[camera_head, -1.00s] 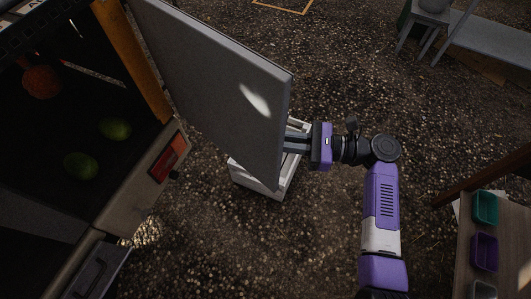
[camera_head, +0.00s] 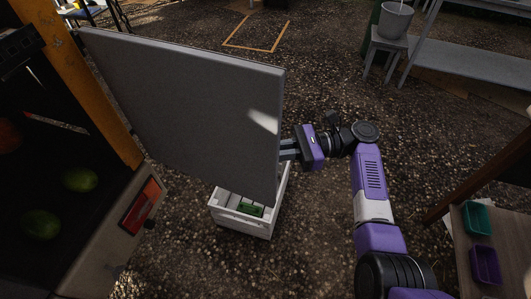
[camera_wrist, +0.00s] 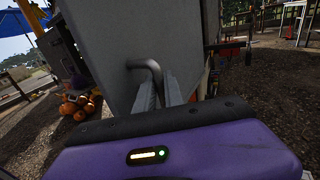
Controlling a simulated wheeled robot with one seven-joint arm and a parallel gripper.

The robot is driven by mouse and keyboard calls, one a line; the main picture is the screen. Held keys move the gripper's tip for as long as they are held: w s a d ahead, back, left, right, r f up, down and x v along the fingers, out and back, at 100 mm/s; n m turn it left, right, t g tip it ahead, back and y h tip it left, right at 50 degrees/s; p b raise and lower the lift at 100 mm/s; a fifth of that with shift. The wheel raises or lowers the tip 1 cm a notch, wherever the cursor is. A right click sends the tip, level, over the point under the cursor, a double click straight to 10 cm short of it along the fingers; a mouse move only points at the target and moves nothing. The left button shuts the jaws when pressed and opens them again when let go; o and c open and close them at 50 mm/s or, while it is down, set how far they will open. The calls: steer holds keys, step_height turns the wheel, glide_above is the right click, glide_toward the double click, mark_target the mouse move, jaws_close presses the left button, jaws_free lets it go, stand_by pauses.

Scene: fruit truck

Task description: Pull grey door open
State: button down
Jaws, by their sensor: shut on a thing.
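The grey door (camera_head: 190,105) stands swung out from the truck in the head view, its broad face toward me. It also fills the upper middle of the wrist view (camera_wrist: 115,50). My gripper (camera_head: 287,150) is at the door's right edge in the head view. In the wrist view my gripper (camera_wrist: 158,88) is shut on a bent metal handle (camera_wrist: 147,66) on the door. In the head view the handle is hidden behind the door's edge and the fingers.
The truck bed (camera_head: 60,150) at left holds green fruits (camera_head: 80,180). A white crate (camera_head: 245,222) stands on the gravel below the door. A wooden table (camera_head: 500,225) with coloured bins (camera_head: 477,218) is at right. Open gravel lies between.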

steer(key=shift+a, duration=0.1)
steer(key=c, duration=1.5)
jaws_free()
steer(key=shift+o, duration=0.2)
steer(key=d, duration=0.7)
steer(key=shift+w+d, duration=0.3)
steer(key=shift+d, duration=0.1)
